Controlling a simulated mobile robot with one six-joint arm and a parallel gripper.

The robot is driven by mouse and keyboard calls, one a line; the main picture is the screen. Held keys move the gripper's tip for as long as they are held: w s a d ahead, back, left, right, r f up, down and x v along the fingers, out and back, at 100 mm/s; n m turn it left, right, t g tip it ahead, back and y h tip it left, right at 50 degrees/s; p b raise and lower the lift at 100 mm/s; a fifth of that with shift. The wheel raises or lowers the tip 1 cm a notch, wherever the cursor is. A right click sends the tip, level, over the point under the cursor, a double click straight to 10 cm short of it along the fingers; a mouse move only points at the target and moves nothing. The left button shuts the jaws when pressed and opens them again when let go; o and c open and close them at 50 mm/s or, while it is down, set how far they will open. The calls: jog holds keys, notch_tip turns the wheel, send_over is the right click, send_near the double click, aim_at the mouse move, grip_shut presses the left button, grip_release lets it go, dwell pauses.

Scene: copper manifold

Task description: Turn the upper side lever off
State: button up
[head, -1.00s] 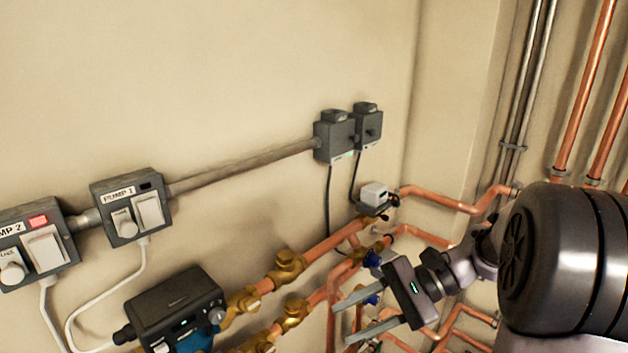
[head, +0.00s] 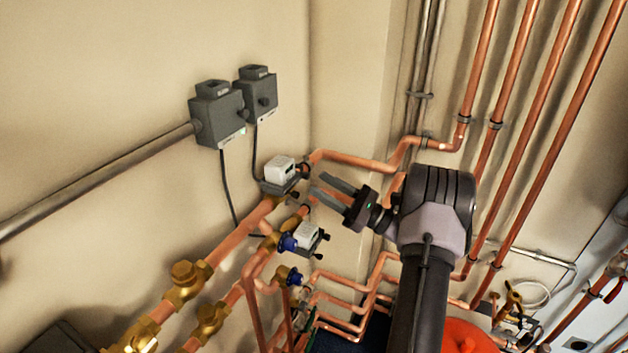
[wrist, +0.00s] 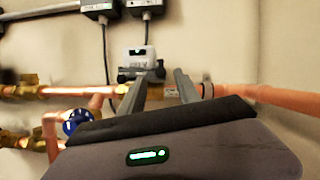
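The upper valve unit is a small white box on a dark base (head: 280,170), mounted on a copper pipe near the wall corner. A small black side lever (head: 303,171) sticks out at its right. In the wrist view the white box (wrist: 138,57) is ahead, with the black lever (wrist: 160,69) at its right, seen between the fingertips. My gripper (head: 319,183) is open and empty, its fingers pointing left at the unit from a short distance. It also shows in the wrist view (wrist: 160,80). I cannot tell whether a finger touches the lever.
A second white valve unit (head: 307,236) sits just below, close to my gripper. Blue valve handles (head: 288,242) and brass fittings (head: 188,278) line the pipes at left. Grey wall boxes (head: 217,114) hang above with cables. A copper pipe (head: 355,160) runs behind my gripper.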

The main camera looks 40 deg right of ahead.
aim_at(309, 177)
jog(key=shift+x, duration=1.6)
grip_shut()
